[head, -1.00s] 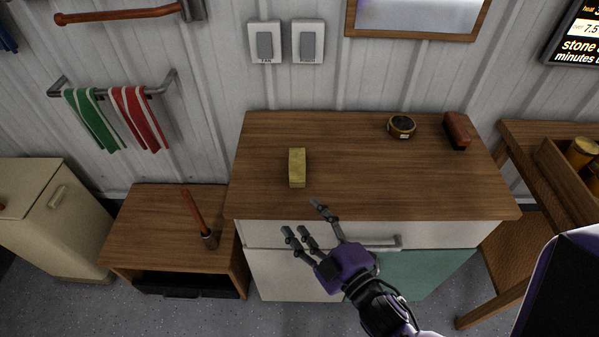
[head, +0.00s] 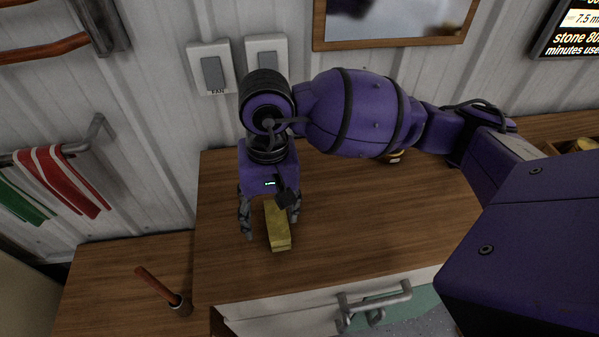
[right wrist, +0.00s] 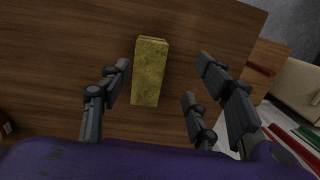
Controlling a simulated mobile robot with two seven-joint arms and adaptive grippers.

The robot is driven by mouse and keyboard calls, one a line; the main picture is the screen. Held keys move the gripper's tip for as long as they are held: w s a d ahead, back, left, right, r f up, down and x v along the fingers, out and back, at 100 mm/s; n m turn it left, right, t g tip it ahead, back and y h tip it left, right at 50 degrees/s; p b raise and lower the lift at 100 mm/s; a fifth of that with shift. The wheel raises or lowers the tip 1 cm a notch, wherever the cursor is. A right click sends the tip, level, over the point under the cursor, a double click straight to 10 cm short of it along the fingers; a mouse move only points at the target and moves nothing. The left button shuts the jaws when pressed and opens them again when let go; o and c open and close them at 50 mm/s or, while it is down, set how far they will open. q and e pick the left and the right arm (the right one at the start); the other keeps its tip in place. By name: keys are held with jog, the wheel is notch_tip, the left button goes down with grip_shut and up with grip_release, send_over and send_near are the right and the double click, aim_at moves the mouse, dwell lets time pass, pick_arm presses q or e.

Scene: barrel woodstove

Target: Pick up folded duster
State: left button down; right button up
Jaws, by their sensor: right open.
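The folded duster (head: 277,226) is a yellow, block-shaped folded cloth lying on the wooden top of the cabinet. In the right wrist view the duster (right wrist: 150,72) lies between my spread fingers, with clear wood on both sides of it. My right gripper (head: 270,218) points down over the duster, open, with fingers on either side and no visible contact. It also shows open in the right wrist view (right wrist: 168,85). The far end of the duster is hidden under the gripper in the head view. My left gripper is not in view.
The cabinet top (head: 350,240) is clear around the duster. A round tin (head: 396,157) is mostly hidden behind my right arm. Striped towels (head: 65,180) hang on the wall rail. Wall switches (head: 212,70) are behind the gripper.

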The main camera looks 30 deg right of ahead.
aim_at(276, 217)
jog(key=shift+w+d+r+t+h, duration=0.15)
jog(key=shift+w+d+r+h, duration=0.05)
jog(key=shift+w+d, duration=0.2)
jog(key=shift+w+d+r+t+h, duration=0.2)
jog(key=shift+w+d, duration=0.1)
jog(key=shift+w, duration=0.15)
jog(key=shift+w+d+f, duration=0.1)
jog(key=shift+d+f, duration=0.05)
jog(key=shift+d, duration=0.05)
notch_tip(276, 217, down, 7)
jog(key=shift+a+f+p, duration=0.1)
jog(key=shift+a+p, duration=0.05)
jog(key=shift+p, duration=0.35)
jog(key=shift+c, duration=0.4)
jog(key=c, duration=1.1)
